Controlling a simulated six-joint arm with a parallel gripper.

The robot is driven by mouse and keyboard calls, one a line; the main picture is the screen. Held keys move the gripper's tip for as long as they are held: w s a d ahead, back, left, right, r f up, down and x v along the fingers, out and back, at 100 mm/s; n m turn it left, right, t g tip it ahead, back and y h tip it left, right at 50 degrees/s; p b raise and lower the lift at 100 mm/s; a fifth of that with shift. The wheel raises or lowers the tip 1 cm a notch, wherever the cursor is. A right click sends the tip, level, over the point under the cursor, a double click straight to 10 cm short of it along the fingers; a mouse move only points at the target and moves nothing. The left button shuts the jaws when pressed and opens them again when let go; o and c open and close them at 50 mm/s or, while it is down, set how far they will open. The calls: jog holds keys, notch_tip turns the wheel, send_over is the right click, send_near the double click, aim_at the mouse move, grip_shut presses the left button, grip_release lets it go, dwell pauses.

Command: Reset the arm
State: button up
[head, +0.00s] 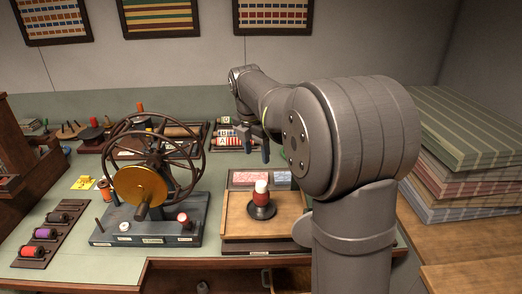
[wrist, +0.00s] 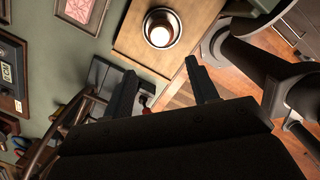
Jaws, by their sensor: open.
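My gripper (head: 254,150) hangs above the far middle of the table in the head view, beyond the wooden board. Its two fingers are apart with nothing between them. In the wrist view the open fingers (wrist: 160,68) reach up from the dark gripper body. My arm's large grey links cover the right middle of the head view and hide part of the table.
A wooden board (head: 235,224) bears a red-and-white spool (head: 261,189) on a dark round stand. A spoked wheel winder (head: 150,227) stands to its left. Striped cloth stacks (head: 470,150) rise at the right. Small coloured spools (head: 45,233) lie front left.

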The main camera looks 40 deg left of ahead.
aim_at(261, 183)
jog(key=f, duration=0.4)
jog(key=w+f, duration=0.1)
jog(key=f, duration=0.6)
jog(key=shift+w+f, duration=0.35)
jog(key=shift+f, duration=0.05)
jog(key=shift+w+r, duration=0.1)
jog(key=shift+r, duration=1.75)
jog(key=shift+f, duration=0.1)
